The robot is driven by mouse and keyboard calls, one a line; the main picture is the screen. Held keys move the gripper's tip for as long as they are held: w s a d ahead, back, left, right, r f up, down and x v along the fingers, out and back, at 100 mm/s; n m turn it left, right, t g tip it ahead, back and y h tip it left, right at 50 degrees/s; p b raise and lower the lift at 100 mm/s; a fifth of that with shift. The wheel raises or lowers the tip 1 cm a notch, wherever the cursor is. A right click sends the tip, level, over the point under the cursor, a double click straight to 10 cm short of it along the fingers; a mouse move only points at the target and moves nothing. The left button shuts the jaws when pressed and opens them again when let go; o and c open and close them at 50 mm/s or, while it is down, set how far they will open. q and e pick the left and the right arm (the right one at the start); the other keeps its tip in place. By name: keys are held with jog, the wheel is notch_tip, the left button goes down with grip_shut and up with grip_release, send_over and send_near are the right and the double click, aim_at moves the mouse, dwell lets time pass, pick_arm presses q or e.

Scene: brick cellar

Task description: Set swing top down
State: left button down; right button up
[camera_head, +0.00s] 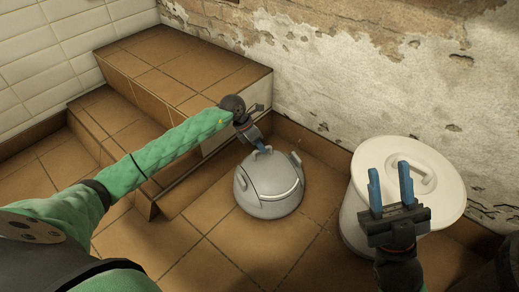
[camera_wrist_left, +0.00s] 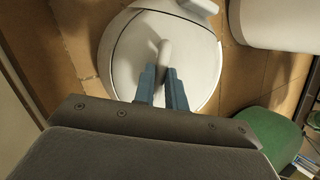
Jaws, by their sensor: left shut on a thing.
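The swing top (camera_head: 270,184) is a grey-white dome with a handle on top and a curved flap line. It is on or just over the brown tiled floor, left of the white bin; I cannot tell if it touches the floor. My left gripper (camera_head: 262,146) reaches down to it from the left and is shut on its top handle. In the left wrist view the blue fingers (camera_wrist_left: 162,88) close around the handle of the swing top (camera_wrist_left: 190,50). My right gripper (camera_head: 391,186) is open and empty, in front of the white bin in the picture.
A white bin (camera_head: 352,222) with a round white lid (camera_head: 440,178) stands at right by the wall. Tiled steps (camera_head: 170,70) rise at the back left. A peeling plaster wall (camera_head: 330,75) runs behind. The tiled floor in front of the swing top is clear.

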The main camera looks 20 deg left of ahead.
pick_arm(q)
jog(key=shift+f, duration=0.1)
jog(key=c, duration=1.4)
grip_release()
jog(key=shift+c, duration=0.2)
